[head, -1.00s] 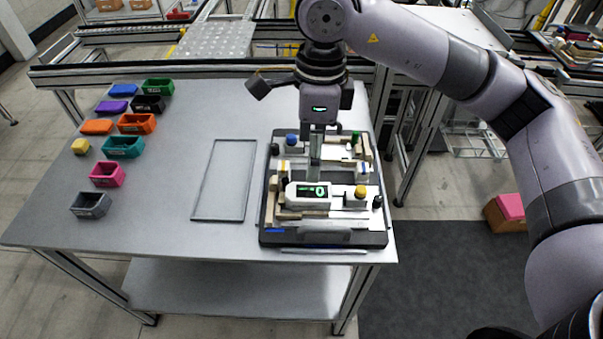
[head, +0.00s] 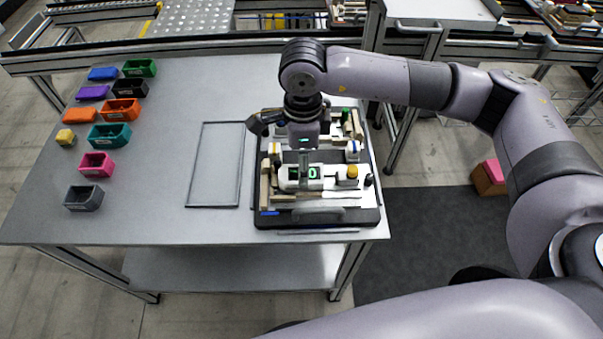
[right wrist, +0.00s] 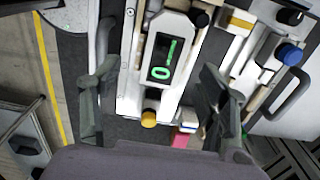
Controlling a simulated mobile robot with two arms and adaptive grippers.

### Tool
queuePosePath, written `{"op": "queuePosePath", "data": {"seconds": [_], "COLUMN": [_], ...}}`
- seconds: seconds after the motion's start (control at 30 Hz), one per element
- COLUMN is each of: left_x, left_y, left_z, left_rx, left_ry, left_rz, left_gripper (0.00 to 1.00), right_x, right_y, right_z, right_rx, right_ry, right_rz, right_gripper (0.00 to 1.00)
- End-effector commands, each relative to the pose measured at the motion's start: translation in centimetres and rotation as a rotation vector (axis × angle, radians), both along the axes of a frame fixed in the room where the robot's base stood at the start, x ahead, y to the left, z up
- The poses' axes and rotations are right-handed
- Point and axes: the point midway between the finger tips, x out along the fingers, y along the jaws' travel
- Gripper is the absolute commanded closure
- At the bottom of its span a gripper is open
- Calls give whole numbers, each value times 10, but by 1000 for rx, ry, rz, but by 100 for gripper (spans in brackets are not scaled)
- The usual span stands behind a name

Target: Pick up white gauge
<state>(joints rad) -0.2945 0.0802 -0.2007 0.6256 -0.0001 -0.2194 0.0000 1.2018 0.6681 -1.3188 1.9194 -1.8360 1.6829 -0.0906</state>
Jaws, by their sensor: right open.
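The white gauge (head: 290,181) has a dark display with a green digit and lies on the pallet fixture (head: 317,218) near the table's front right. It also shows in the right wrist view (right wrist: 168,50), between the two fingers. My right gripper (right wrist: 160,108) is open and empty, pointing down over the gauge with a finger on either side. In the head view my right gripper (head: 304,168) hides part of the gauge. Whether the fingers touch it cannot be told. My left gripper is not in view.
A yellow-topped part (head: 352,172) sits just right of the gauge, with several blocks around it on the pallet. An empty grey tray (head: 238,190) lies to the left. Several coloured bins, such as a pink one (head: 97,163), stand at the table's left.

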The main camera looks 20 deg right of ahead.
Motion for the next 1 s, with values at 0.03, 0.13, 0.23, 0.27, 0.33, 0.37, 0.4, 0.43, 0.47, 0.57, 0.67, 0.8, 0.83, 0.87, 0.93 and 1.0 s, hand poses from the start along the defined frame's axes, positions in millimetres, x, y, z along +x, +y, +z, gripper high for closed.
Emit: {"op": "queuePosePath", "data": {"seconds": [0.03, 0.13, 0.23, 0.27, 0.33, 0.37, 0.4, 0.43, 0.47, 0.57, 0.67, 0.8, 0.83, 0.87, 0.93, 1.0], "left_x": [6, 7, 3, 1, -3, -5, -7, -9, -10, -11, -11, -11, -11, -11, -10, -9], "left_y": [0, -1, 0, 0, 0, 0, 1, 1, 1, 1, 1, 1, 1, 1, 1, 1], "left_z": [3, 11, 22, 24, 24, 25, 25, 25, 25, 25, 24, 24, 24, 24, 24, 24], "left_rx": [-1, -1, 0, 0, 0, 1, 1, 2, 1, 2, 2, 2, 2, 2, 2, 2], "left_ry": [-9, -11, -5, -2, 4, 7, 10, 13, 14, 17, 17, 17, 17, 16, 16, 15], "left_rz": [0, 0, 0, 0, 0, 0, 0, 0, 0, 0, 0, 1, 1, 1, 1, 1], "left_gripper": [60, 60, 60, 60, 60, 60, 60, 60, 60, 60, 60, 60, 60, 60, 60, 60], "right_x": [0, 2, 5, 6, 6, 6, 6, 6, 6, 7, 7, 7, 7, 7, 7, 7], "right_y": [0, 0, 0, 0, 0, 0, 0, 0, 1, 1, 1, 0, 0, 0, 0, 0], "right_z": [-2, -11, -26, -30, -41, -45, -48, -50, -52, -53, -53, -53, -53, -53, -53, -53], "right_rx": [-1, -2, -2, -2, 0, 0, 0, 0, 0, 1, 1, 1, 1, 1, 1, 0], "right_ry": [1, 5, 6, 4, 3, 2, 2, 2, 1, 0, 0, 0, 0, 0, 0, 0], "right_rz": [-1, 0, -2, -1, 0, 0, 0, 1, 1, 1, 1, 1, 1, 1, 1, 1], "right_gripper": [32, 32, 32, 32, 32, 32, 32, 32, 32, 32, 32, 40, 42, 44, 48, 53]}}
